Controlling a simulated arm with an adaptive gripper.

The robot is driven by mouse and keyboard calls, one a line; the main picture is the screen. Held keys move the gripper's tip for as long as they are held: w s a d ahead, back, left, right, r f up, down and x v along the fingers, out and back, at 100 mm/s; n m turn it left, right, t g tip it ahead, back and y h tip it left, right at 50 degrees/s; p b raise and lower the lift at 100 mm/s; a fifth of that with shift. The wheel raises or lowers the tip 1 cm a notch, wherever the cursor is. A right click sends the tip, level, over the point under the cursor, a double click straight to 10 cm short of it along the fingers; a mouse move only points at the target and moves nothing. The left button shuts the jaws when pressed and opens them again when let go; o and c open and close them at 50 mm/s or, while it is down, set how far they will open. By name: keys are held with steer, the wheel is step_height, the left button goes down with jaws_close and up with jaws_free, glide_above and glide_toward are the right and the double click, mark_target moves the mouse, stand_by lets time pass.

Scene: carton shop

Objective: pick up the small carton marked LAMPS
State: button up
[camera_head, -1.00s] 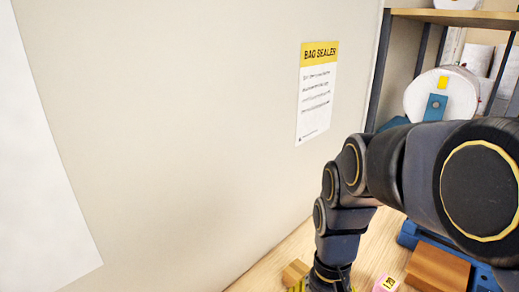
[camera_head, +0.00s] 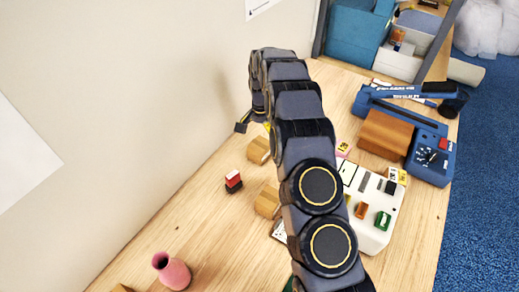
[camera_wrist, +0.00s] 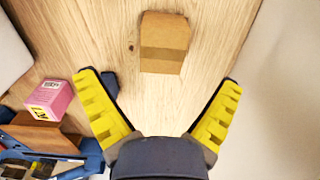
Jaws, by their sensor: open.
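A small brown carton (camera_wrist: 164,42) with a darker tape band lies on the wooden bench in the wrist view, beyond my fingertips. I cannot read LAMPS on it. My gripper (camera_wrist: 158,82) is open and empty, its yellow fingers spread wide on the near side of that carton. In the head view, two small brown cartons, one farther (camera_head: 258,150) and one nearer (camera_head: 267,202), lie left of my arm; no marking is legible. The arm largely hides my gripper there.
A pink box (camera_wrist: 52,97) with a yellow label and the blue sealer (camera_head: 428,158) stand to one side. A white tray (camera_head: 375,235) holds small coloured pieces. A red-and-black block (camera_head: 233,182) and pink vase (camera_head: 173,272) stand left. The wall borders the bench.

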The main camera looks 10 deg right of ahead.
mark_target(260, 144)
steer(key=f, duration=0.8)
steer(key=shift+w, duration=0.2)
steer(key=c, duration=1.2)
